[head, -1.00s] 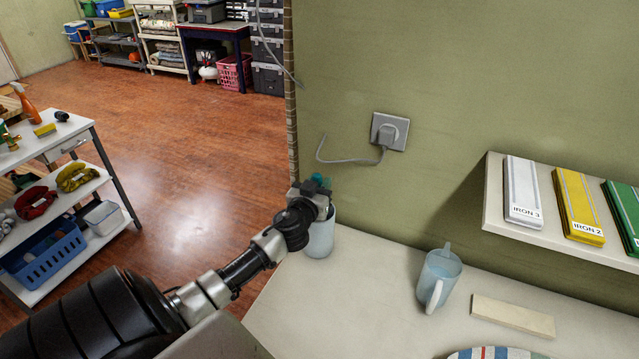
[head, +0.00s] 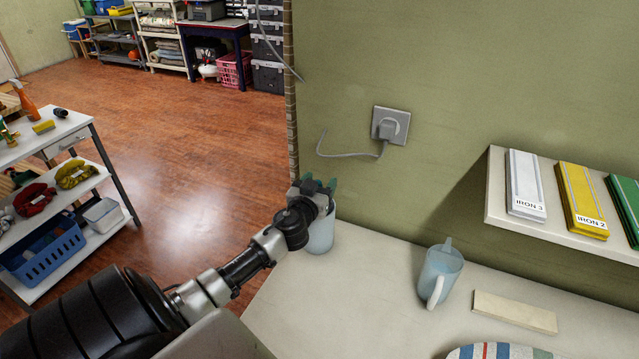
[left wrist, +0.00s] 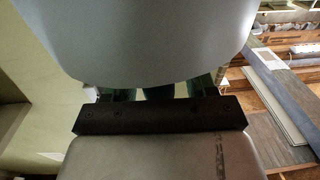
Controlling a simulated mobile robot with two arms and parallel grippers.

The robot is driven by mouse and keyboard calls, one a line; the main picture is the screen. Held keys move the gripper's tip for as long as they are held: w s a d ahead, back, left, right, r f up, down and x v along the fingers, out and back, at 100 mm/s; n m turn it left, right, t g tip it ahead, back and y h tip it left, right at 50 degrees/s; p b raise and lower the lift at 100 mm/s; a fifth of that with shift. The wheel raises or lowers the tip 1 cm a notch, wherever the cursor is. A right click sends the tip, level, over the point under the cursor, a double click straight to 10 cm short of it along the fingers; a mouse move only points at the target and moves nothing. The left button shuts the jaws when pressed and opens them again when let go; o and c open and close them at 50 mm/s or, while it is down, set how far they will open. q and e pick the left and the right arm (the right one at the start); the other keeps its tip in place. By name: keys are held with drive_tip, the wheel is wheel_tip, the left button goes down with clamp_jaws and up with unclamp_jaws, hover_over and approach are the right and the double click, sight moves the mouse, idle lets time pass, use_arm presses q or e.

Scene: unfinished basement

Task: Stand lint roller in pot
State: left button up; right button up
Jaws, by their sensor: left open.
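The pale blue pot (head: 321,237) stands upright at the far left corner of the white worktop, close to the wall. My left gripper (head: 320,184) is at the pot's rim, with its green fingers spread apart. In the left wrist view the fingers (left wrist: 160,92) show partly behind a large pale curved surface, which looks like the pot's side. I cannot make out the lint roller; the gripper and the pot's wall hide the inside of the pot. My right gripper is not in view.
A light blue jug (head: 441,273) stands on the worktop (head: 370,290) right of the pot. A flat beige block (head: 514,312) and a striped padded thing (head: 497,352) lie further right. A wall shelf (head: 510,217) holds labelled boxes. A socket with a plug (head: 390,126) is above.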

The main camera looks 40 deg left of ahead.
use_arm(q)
drive_tip(key=b+v, duration=0.2)
drive_tip(key=v, duration=0.9)
drive_tip(key=shift+w, duration=0.1)
idle(0.5)
